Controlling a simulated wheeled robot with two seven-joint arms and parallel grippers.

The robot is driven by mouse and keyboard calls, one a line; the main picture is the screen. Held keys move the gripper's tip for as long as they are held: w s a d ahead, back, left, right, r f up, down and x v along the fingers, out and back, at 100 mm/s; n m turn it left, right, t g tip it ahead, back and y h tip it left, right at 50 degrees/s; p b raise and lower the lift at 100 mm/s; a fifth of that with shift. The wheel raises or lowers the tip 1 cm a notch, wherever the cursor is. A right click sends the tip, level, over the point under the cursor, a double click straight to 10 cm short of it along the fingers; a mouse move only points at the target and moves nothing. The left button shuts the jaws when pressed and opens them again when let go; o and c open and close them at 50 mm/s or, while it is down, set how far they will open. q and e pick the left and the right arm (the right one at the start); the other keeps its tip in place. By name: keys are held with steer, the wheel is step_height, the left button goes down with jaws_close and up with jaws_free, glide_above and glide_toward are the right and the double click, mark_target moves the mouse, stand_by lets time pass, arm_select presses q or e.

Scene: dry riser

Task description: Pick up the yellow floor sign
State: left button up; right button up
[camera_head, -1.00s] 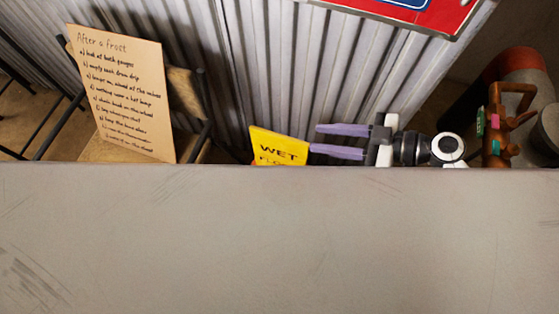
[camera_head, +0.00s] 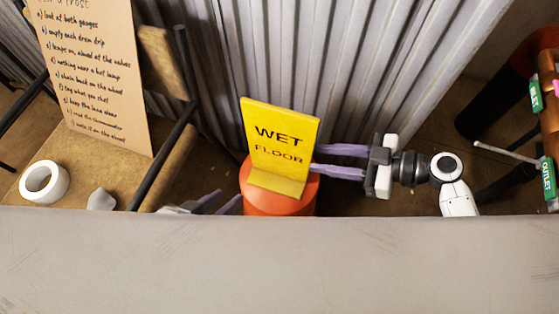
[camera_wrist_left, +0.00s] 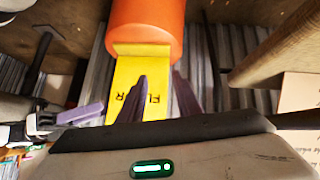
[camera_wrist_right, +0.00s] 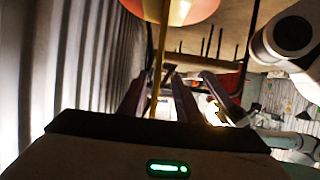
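The yellow floor sign (camera_head: 279,145), marked "WET FLOOR", stands upright on an orange round-topped drum (camera_head: 280,200) against the corrugated wall. My right gripper (camera_head: 318,161) is open at the sign's right edge. In the right wrist view the sign (camera_wrist_right: 157,70) shows edge-on as a thin strip between the spread fingers; contact is unclear. My left gripper (camera_head: 222,203) is low at the left of the drum, partly hidden by the grey surface in front. In the left wrist view its spread fingers (camera_wrist_left: 160,88) are in front of the sign, with nothing held.
A cardboard notice (camera_head: 95,75) stands on a chair (camera_head: 95,150) at the left, with a white tape roll (camera_head: 44,182). Pipework with green tags (camera_head: 536,95) is at the right. A grey surface (camera_head: 280,265) fills the lower foreground.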

mark_target(287, 153)
steer(key=b+x, duration=0.1)
steer(key=x, duration=0.9)
steer(key=shift+w+b, duration=0.25)
steer(key=shift+b, duration=0.1)
steer(key=shift+r, duration=0.1)
jaws_close()
